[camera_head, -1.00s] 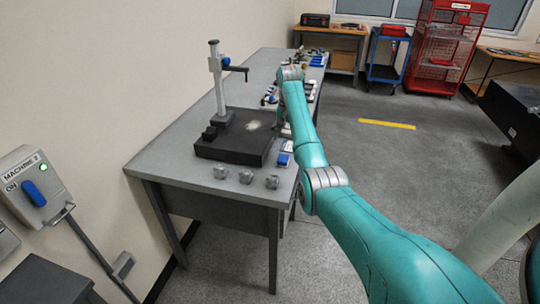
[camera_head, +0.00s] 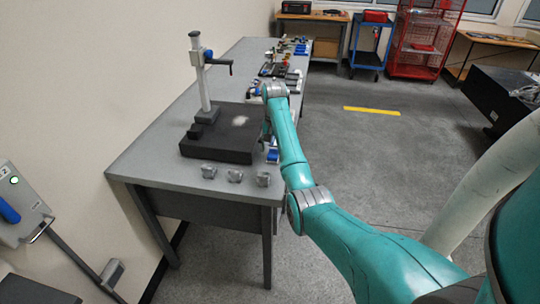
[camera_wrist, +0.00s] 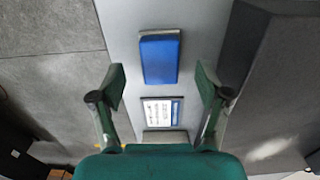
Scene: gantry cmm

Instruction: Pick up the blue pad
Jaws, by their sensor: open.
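In the head view my gripper is mostly hidden behind my arm.
A white-and-blue labelled card (camera_wrist: 158,111) lies close below the pad. The black block (camera_head: 222,148) with a grey stand (camera_head: 204,80) is beside it. Several grey metal parts (camera_head: 235,176) lie at the table's front edge. The table (camera_head: 150,160) ends close by the pad.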

